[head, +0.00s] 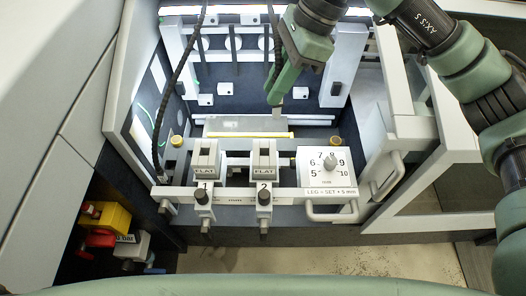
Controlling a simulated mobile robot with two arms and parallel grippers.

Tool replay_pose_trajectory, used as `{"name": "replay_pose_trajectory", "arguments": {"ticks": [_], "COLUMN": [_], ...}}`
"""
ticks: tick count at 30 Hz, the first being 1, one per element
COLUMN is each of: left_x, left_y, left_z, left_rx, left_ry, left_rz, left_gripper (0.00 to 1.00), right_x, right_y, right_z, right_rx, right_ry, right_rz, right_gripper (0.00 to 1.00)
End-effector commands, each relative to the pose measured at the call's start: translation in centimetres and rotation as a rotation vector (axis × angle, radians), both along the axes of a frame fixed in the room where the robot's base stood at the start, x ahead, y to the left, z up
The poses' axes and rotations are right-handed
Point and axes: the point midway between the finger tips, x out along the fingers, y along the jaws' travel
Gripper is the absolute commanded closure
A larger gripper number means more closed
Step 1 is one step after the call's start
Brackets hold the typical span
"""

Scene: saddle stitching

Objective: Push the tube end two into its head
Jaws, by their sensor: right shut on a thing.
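My right gripper (273,101) reaches in from the upper right, pointing down into the machine's open bay. It is shut on the end of a dark tube (271,42) that hangs from the top; the fingers mostly hide the tube end itself. Stitching head 2 (264,160), a grey block marked FLAT, stands on the front bar, below the gripper in the picture and apart from it. Head 1 (207,158) stands to its left. Another dark tube (177,78) curves down the left side to near the bar. My left gripper is not in view.
A grey plate with a yellow edge (250,134) lies behind the heads. A dial panel (327,172) is right of head 2. White frame uprights (341,64) and the bay's side walls bound the space. A yellow-and-red valve (104,219) is at lower left.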

Motion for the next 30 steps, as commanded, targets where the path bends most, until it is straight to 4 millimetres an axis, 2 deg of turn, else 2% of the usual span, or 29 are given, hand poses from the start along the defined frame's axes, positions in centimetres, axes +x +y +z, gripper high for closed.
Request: {"name": "replay_pose_trajectory", "arguments": {"ticks": [1, 3, 6, 8, 11, 21, 25, 30], "left_x": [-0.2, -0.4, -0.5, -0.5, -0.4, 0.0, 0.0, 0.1], "left_y": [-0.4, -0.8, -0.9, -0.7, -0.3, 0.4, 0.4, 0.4], "left_z": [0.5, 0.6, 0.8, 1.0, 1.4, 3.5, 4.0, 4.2], "left_rx": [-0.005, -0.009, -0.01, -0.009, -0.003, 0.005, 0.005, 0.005], "left_ry": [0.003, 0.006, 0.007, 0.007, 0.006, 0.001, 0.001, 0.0], "left_rz": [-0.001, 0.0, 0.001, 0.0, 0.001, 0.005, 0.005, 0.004], "left_gripper": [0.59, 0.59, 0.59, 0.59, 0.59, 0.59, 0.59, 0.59], "right_x": [0.1, 0.3, 0.5, 0.5, 0.4, 0.3, 0.4, 0.5], "right_y": [0.9, 1.7, 2.3, 2.4, 2.3, 2.3, 2.3, 2.4], "right_z": [1.4, 2.3, 2.7, 2.2, 0.2, -8.8, -11.3, -12.7], "right_rx": [0.001, 0.0, -0.002, -0.003, -0.005, -0.005, -0.004, -0.002], "right_ry": [-0.003, -0.001, 0.003, 0.006, 0.009, 0.01, 0.007, 0.004], "right_rz": [-0.055, -0.122, -0.175, -0.191, -0.195, -0.192, -0.192, -0.192], "right_gripper": [1.0, 1.0, 1.0, 1.0, 1.0, 1.0, 1.0, 1.0]}}
